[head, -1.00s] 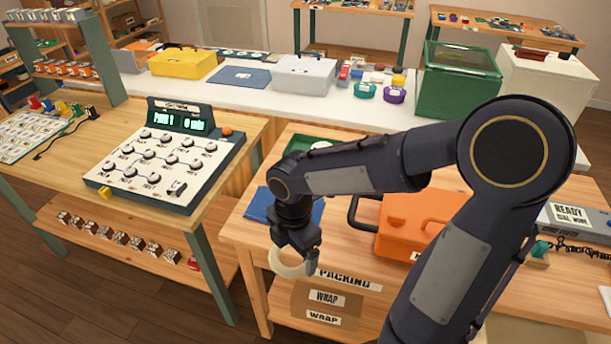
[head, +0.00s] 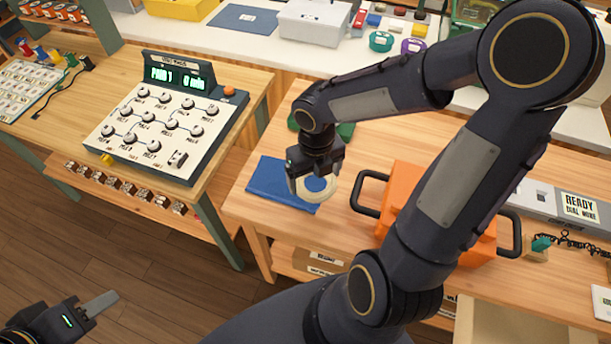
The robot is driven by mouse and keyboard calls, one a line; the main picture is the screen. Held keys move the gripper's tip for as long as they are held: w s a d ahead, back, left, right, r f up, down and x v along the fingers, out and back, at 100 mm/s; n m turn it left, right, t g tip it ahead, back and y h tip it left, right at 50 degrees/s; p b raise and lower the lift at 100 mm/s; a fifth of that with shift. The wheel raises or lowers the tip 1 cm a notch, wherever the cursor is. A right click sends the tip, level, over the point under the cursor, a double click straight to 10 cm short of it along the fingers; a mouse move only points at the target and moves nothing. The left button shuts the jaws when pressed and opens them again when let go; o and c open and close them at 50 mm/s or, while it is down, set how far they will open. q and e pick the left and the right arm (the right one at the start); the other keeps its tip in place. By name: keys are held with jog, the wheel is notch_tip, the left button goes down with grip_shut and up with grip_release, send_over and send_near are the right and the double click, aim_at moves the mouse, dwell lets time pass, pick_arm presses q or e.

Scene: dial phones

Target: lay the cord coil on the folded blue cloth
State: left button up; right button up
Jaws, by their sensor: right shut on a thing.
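The cord coil, a cream ring (head: 328,194), is held in my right gripper (head: 311,184). The gripper points down over the right part of the folded blue cloth (head: 268,181), which lies flat on the wooden table. The coil overlaps the cloth's right edge in the picture; I cannot tell whether it touches the cloth. The gripper's fingers hide part of the coil. My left gripper (head: 95,306) is at the bottom left over the floor, away from the table. Its fingers are seen from the side, so its opening does not show.
An orange case (head: 400,190) with black handles stands right of the cloth. A green tray (head: 345,131) lies behind the gripper, partly hidden. A panel of dials (head: 165,130) sits on the bench at left. A grey unit labelled READY (head: 540,194) is at right.

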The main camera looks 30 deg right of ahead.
jog(key=w+f, duration=0.3)
jog(key=w+d+f, duration=0.1)
jog(key=w+f, duration=0.1)
jog(key=shift+w+f, duration=0.3)
jog(key=shift+f, duration=0.05)
jog(key=shift+w+f, duration=0.3)
jog(key=shift+f, duration=0.25)
notch_tip(320, 180, down, 3)
jog(key=shift+r, duration=0.1)
jog(key=shift+b, duration=0.3)
jog(key=shift+f, duration=0.55)
jog(key=shift+s, duration=0.1)
